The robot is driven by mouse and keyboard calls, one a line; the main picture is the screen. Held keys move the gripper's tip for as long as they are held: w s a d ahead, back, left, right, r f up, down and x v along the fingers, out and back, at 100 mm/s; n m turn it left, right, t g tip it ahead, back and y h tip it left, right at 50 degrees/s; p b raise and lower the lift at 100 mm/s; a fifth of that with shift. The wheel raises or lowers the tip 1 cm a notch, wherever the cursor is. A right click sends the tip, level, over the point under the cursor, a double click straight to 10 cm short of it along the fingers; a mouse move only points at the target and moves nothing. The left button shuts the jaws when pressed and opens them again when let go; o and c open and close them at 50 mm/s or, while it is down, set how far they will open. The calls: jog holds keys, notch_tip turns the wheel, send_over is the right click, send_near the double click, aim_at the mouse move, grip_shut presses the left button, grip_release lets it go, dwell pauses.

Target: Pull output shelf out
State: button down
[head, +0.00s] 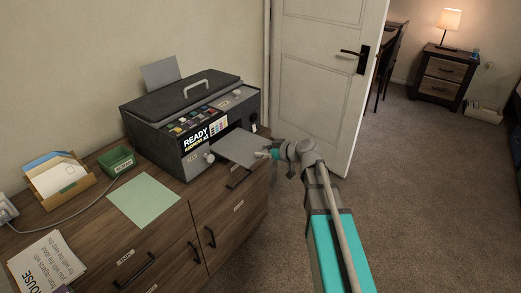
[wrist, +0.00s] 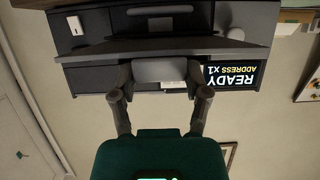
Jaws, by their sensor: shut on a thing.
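The dark printer (head: 190,120) stands on the wooden dresser, with a "READY" screen on its front. Its grey output shelf (head: 240,148) sticks out from the front slot toward the right. My gripper (head: 268,153) is at the shelf's outer edge. In the wrist view, which is upside down, the two fingers of my gripper (wrist: 160,82) sit on either side of a light grey tab (wrist: 160,71) at the middle of the shelf's edge (wrist: 110,47). The fingers are shut on this part of the shelf.
The dresser (head: 225,215) has a green sheet (head: 143,200), a green box (head: 116,161), a card holder (head: 58,180) and printed papers (head: 48,265) on it. A white door (head: 318,75) stands behind my arm. The carpet (head: 420,200) at right is clear.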

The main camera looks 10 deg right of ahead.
jog(key=shift+w, duration=0.1)
jog(key=shift+c, duration=0.2)
grip_release()
jog(key=shift+a, duration=0.1)
